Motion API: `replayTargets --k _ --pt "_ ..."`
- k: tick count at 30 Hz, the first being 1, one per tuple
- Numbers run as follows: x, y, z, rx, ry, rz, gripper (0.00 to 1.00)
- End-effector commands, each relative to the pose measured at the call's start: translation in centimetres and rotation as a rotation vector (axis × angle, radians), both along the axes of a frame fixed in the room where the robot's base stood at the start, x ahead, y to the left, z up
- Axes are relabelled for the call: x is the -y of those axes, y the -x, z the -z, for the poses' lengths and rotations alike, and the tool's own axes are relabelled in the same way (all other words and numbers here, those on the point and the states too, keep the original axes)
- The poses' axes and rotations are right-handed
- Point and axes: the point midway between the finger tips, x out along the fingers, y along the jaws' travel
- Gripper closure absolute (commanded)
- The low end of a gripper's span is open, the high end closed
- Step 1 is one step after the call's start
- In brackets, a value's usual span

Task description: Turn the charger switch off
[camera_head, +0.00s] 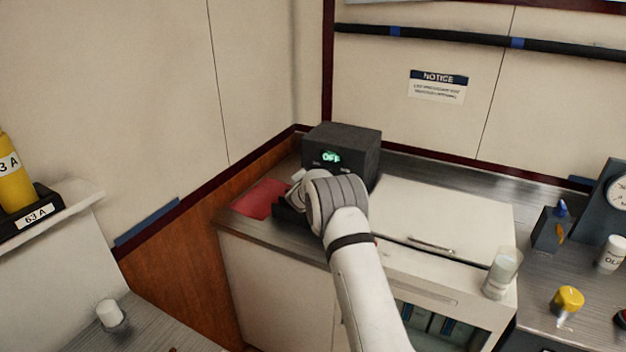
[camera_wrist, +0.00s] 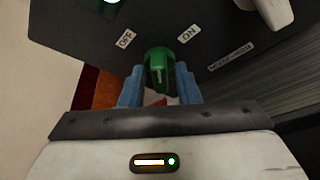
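The charger is a dark box (camera_head: 356,146) on the counter by the wall corner. Its green display (camera_head: 331,157) reads OFF. In the wrist view, its green knob (camera_wrist: 159,62) with a pale pointer line sits on the dark panel, between an OFF label (camera_wrist: 125,38) on the left and an ON label (camera_wrist: 189,35) on the right. My gripper (camera_wrist: 159,71) has its blue fingers on either side of the knob, with a small gap showing at each side. In the head view, my wrist hides the knob and fingers.
A red item (camera_head: 258,199) lies on the counter left of my gripper. A white lidded cabinet (camera_head: 450,215) is to the right, with a clear cup (camera_head: 503,274) at its front corner. A yellow-capped item (camera_head: 568,298) and a gauge (camera_head: 617,194) stand farther right.

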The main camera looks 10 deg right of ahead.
Motion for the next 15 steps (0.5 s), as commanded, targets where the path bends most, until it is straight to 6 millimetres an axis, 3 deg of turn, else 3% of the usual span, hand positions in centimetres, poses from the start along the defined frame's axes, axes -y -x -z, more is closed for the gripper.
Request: replayTargets --k 8,15 --pt "0.01 -0.01 -0.05 0.001 0.000 0.000 1.00" --pt "0.01 -0.03 -0.13 -0.002 0.005 0.000 1.00"
